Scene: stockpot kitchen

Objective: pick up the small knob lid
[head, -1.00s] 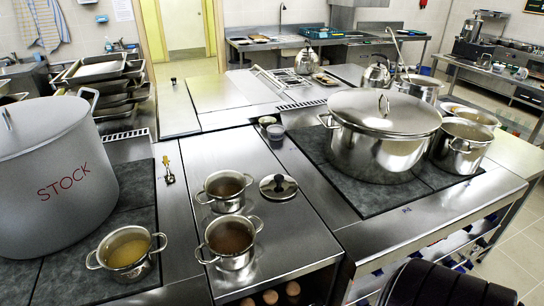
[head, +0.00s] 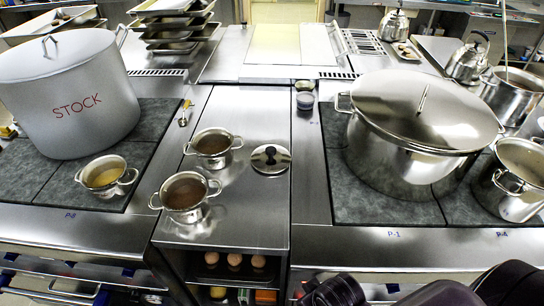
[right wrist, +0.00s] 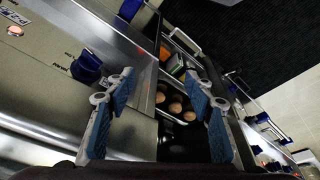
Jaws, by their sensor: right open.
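The small knob lid (head: 270,158) is a round steel lid with a dark knob. It lies flat on the steel counter (head: 240,215) in the head view, right of two small pots. My right gripper (right wrist: 160,118) is open and empty in the right wrist view, its blue-padded fingers wide apart. Eggs on a shelf below the counter show beyond it. The lid does not show in the right wrist view. In the head view dark arm parts of mine show at the bottom right, and I see no left gripper.
Two small pots (head: 214,147) (head: 186,196) stand close left of the lid. Small bowls (head: 305,100) stand behind it. A large lidded pot (head: 410,135) is on the right, the stock pot (head: 65,90) on the left. Eggs (head: 234,260) sit on a shelf under the counter front.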

